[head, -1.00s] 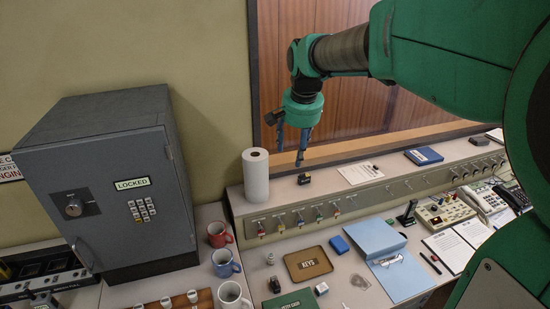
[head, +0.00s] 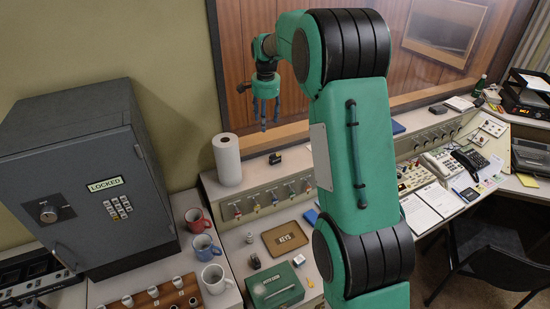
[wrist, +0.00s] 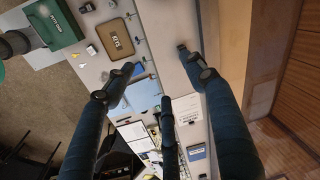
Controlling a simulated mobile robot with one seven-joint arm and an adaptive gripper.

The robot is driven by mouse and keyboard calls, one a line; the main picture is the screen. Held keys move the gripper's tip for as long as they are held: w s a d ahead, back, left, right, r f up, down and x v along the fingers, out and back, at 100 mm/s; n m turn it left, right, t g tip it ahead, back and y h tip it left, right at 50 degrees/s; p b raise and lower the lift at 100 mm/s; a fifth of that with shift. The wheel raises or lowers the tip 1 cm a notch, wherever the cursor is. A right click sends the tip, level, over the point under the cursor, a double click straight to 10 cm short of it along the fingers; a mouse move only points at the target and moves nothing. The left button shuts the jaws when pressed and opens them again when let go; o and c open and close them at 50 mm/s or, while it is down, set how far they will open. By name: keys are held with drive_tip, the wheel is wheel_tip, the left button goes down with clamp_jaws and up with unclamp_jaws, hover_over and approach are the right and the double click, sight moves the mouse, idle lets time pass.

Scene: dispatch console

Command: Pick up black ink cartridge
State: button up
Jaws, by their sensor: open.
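A small black block (head: 275,158), which looks like the black ink cartridge, sits on the raised shelf to the right of the white paper roll (head: 227,159). My gripper (head: 265,122) is open and empty, with its fingers pointing down. It hangs above the shelf, above the block and slightly left of it in the head view, apart from it. In the wrist view my spread fingers (wrist: 160,75) show with nothing between them in their grasp. I cannot make out the block there.
Below the shelf are a keys tray (head: 285,238), a green box (head: 274,285) and small dark items (head: 255,262). Several mugs (head: 203,246) stand by the grey safe (head: 85,175). A wood-panelled window rises behind the shelf. My arm hides part of the desk.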

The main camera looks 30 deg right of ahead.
drive_tip(key=w+d+f+m+p, duration=0.2)
drive_tip(key=w+d+f, duration=0.35)
drive_tip(key=f, duration=0.25)
drive_tip(key=m+g+p, duration=0.1)
drive_tip(key=m+p, duration=0.1)
hover_over(276, 157)
wheel_tip(276, 157, down, 8)
drive_tip(key=f, duration=0.1)
drive_tip(key=shift+r, duration=0.25)
drive_tip(key=shift+f+p, duration=0.75)
drive_tip(key=shift+f, duration=3.55)
drive_tip(key=shift+f, duration=0.1)
drive_tip(key=shift+w+f+p, duration=0.1)
drive_tip(key=shift+f+p, duration=0.7)
drive_tip(key=shift+f, duration=1.7)
